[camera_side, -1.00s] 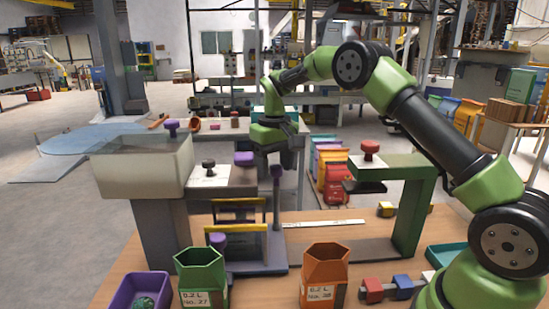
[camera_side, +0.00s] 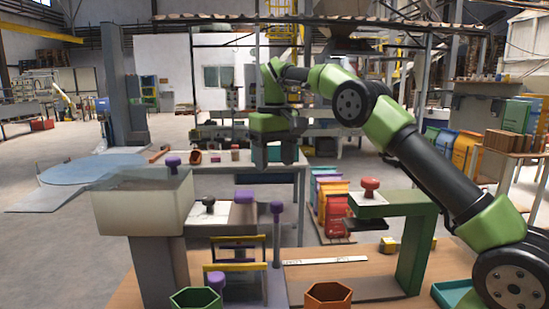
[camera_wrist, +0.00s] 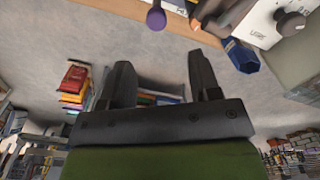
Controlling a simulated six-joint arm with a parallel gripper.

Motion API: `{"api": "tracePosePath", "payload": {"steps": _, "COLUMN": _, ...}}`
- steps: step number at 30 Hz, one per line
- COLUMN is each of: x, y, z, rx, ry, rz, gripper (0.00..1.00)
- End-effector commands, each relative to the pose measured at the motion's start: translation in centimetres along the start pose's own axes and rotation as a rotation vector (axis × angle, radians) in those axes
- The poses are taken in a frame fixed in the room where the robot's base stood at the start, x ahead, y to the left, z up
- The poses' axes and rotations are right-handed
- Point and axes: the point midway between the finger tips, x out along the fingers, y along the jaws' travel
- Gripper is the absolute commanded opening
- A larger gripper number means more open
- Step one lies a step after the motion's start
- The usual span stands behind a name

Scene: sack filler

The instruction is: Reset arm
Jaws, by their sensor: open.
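My gripper (camera_side: 274,155) hangs over the back of the work area, above and behind the sack filler. In the wrist view its two dark fingers (camera_wrist: 160,85) stand wide apart with nothing between them. The filler's grey hopper box (camera_side: 143,205) stands at the left with a purple knob (camera_side: 172,162) on top. A black knob (camera_side: 208,205) sits on a white plate beside it. A green stand (camera_side: 415,235) at the right carries a red knob (camera_side: 370,187).
A green hexagonal container (camera_side: 195,298) and an orange one (camera_side: 328,295) stand at the front, cut off by the picture edge. A teal tray (camera_side: 452,294) lies at the right. Coloured sacks (camera_side: 333,205) stand on the floor behind. The air around my gripper looks clear.

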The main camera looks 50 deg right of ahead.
Motion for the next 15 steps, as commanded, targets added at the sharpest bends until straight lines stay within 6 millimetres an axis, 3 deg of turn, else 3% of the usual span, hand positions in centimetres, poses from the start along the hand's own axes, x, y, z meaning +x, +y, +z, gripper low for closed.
{"api": "tracePosePath", "payload": {"steps": 10, "x": -0.3, "y": -0.1, "z": 0.2, "rx": -0.002, "ry": 0.004, "rz": -0.001, "gripper": 0.57}}
{"api": "tracePosePath", "payload": {"steps": 15, "x": -3.1, "y": -0.9, "z": 2.0, "rx": -0.021, "ry": 0.056, "rz": -0.013, "gripper": 0.57}}
